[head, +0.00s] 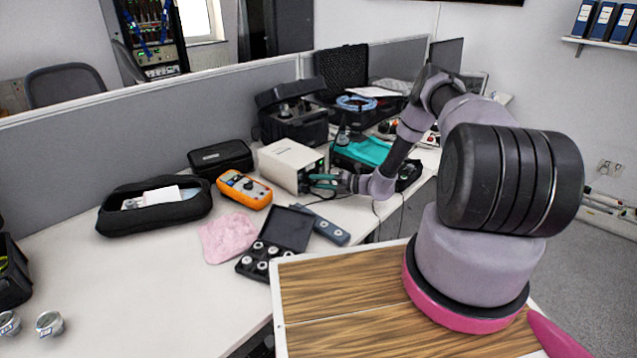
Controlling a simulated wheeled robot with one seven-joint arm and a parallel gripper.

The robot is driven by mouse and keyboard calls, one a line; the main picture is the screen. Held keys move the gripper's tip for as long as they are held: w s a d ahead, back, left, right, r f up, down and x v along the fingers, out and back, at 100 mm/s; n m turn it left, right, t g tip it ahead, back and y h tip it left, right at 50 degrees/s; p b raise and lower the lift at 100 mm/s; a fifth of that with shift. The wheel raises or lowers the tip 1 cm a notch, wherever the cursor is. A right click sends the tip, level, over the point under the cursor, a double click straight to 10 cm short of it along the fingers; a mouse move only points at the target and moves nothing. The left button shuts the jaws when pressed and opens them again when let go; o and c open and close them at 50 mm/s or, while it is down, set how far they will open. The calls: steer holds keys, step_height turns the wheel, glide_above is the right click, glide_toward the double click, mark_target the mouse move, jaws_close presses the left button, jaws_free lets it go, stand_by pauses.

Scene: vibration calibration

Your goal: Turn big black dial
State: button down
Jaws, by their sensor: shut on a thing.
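The beige box-shaped instrument (284,163) stands on the white desk, its front face turned to the right toward my arm. My gripper (318,182) is at that front face, with its green-tipped fingers pointing left at the panel. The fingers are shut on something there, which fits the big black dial. The dial itself is hidden behind the fingers and too small to make out. Green lights or markings show on the panel above the fingers.
An orange meter (243,190), a black case (221,158) and a grey handheld device (331,232) lie near the instrument. Thin cables hang below my wrist.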

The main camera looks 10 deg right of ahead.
steer(key=shift+m, duration=0.4)
steer(key=c, duration=0.7)
jaws_free()
steer(key=shift+d, duration=0.1)
steer(key=v, duration=1)
steer(key=shift+s+d+f, duration=0.2)
steer(key=shift+d, duration=0.1)
